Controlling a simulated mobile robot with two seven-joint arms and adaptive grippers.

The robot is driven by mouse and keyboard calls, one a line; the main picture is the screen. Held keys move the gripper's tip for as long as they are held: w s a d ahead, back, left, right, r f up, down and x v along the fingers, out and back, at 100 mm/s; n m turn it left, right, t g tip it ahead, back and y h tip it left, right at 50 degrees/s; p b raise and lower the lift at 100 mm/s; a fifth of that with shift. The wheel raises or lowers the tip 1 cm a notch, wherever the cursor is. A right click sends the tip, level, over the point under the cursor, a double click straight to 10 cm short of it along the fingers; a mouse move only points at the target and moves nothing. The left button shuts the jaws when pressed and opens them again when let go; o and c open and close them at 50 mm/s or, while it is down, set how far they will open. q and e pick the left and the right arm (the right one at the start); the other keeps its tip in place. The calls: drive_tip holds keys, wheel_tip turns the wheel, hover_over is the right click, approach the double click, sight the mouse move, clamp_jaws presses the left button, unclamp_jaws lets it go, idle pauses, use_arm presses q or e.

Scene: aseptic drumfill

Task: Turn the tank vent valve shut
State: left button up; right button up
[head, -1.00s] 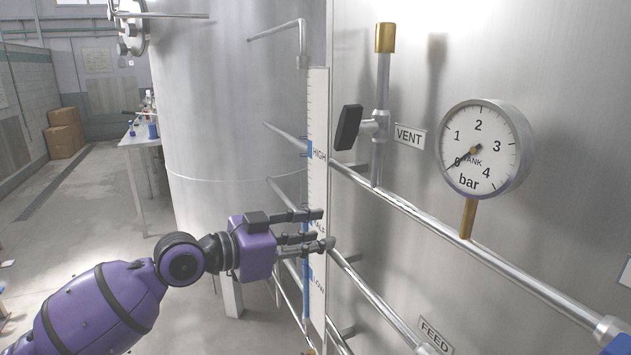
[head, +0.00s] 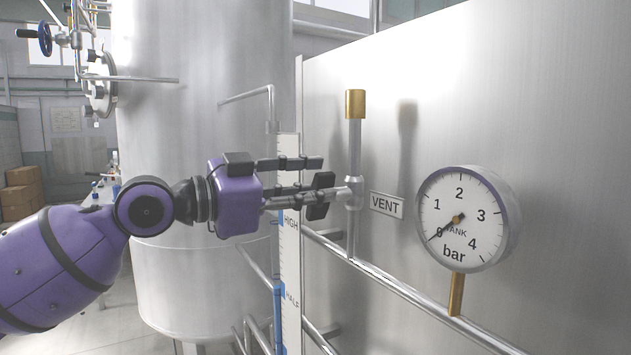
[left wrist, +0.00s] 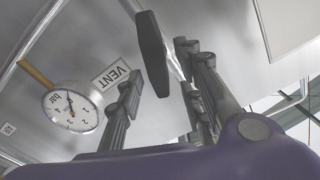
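The vent valve's black handle (head: 320,196) stands near upright on a short stem to the left of the vent pipe (head: 354,150), beside the VENT label (head: 386,204). My left gripper (head: 318,179) is at the handle, with one finger above and others across it in the head view. In the left wrist view the black handle (left wrist: 152,52) shows between the spread fingers of the open gripper (left wrist: 158,80). I cannot tell whether any finger touches it. My right gripper is out of view.
A pressure gauge (head: 462,218) with its needle near 0 sits right of the valve. A level scale (head: 289,255) and a steel rail (head: 405,290) run below. A large steel tank (head: 195,120) stands behind my left arm.

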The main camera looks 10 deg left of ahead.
use_arm(q)
drive_tip(key=shift+w+d, duration=0.3)
drive_tip(key=shift+d, duration=0.05)
drive_tip(key=shift+c, duration=0.3)
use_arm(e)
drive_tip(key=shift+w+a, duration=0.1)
use_arm(q)
clamp_jaws()
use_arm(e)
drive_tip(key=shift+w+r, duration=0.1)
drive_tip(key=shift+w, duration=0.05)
